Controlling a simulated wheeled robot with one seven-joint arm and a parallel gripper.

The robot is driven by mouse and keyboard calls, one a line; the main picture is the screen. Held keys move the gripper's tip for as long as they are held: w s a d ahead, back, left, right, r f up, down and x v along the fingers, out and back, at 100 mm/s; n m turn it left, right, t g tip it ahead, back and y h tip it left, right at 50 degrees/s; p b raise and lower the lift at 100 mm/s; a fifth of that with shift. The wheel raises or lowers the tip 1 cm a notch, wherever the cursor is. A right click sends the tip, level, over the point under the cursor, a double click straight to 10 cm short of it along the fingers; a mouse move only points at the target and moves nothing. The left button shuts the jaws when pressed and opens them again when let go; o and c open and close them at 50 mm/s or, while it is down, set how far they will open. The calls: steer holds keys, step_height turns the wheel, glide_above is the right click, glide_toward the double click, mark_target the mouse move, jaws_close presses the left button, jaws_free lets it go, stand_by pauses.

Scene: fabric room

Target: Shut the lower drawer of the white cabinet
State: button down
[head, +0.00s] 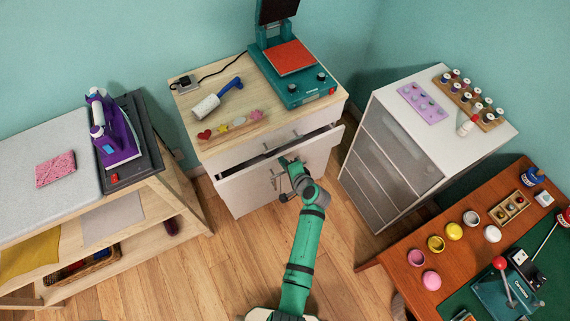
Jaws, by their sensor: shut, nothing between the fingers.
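The white cabinet (215,163) with a pale wooden top stands against the back wall. Its upper drawer front is flush with the body. The lower drawer (245,193) is pulled out partway; a dark gap shows behind the top edge of its white front. My green arm reaches from the bottom of the view to this front. My gripper (286,163) is shut and empty, at the drawer front near its upper edge. I cannot tell whether it touches the panel. My wrist hides part of the front and its handle.
A heat press (290,85), a lint roller (215,100) and a decorated strip stand on the cabinet top. A grey-fronted drawer unit (385,165) is close on the right. An ironing table (60,160) is at left, an orange-brown table (460,215) at right. Wooden floor lies clear in front.

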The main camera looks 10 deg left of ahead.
steer(key=shift+w+a, duration=0.75)
steer(key=shift+w, duration=0.25)
steer(key=f+v, duration=0.1)
steer(key=v, duration=1.2)
steer(key=shift+s+d+f, duration=0.25)
steer(key=shift+s+d, duration=0.15)
steer(key=shift+d, duration=0.1)
